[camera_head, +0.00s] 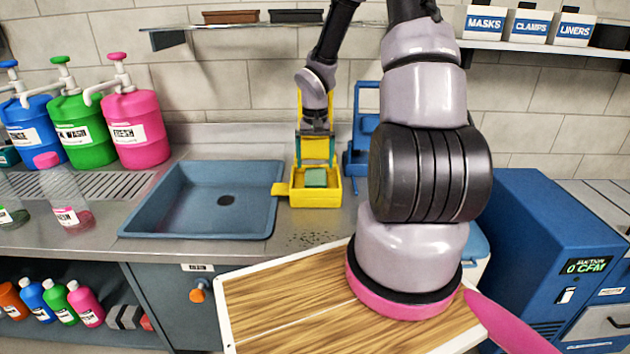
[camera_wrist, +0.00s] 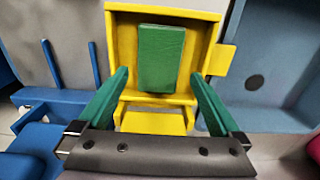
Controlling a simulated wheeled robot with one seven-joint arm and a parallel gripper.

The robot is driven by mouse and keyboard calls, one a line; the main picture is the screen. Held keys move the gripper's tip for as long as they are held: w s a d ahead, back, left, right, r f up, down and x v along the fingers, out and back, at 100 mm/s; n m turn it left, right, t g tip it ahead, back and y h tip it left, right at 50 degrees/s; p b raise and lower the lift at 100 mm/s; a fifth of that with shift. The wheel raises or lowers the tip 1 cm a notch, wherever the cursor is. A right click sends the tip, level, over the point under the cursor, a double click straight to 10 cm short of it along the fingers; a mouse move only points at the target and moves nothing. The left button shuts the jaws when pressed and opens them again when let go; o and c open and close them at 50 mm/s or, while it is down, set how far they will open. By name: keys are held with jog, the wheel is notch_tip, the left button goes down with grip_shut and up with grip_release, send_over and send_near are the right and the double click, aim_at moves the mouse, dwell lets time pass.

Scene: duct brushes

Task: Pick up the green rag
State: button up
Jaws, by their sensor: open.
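The green rag (camera_head: 315,178) is a small flat rectangle lying in the yellow holder (camera_head: 314,199) between the sink and a blue holder. In the wrist view the rag (camera_wrist: 162,57) lies in the box part of the yellow holder (camera_wrist: 143,16), apart from its side walls. My gripper (camera_head: 316,150) is above the holder, pointing down. In the wrist view its two green fingers (camera_wrist: 160,78) are spread wide, one on each side of the rag's line, with nothing between them. I cannot tell how high the fingertips are above the rag.
A blue-grey sink (camera_head: 205,200) is left of the holder. A blue holder (camera_head: 357,160) stands close on its right. A wood-topped board (camera_head: 275,305) is in front, under my arm. Pump jugs (camera_head: 135,130) stand at far left. A blue suction machine (camera_head: 545,255) is at right.

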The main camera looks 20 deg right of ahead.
aim_at(316, 176)
notch_tip(316, 176, down, 4)
jog(key=shift+s+f, duration=0.1)
jog(key=shift+f, duration=0.15)
jog(key=c, duration=1.3)
jog(key=shift+o, duration=0.2)
notch_tip(316, 176, up, 10)
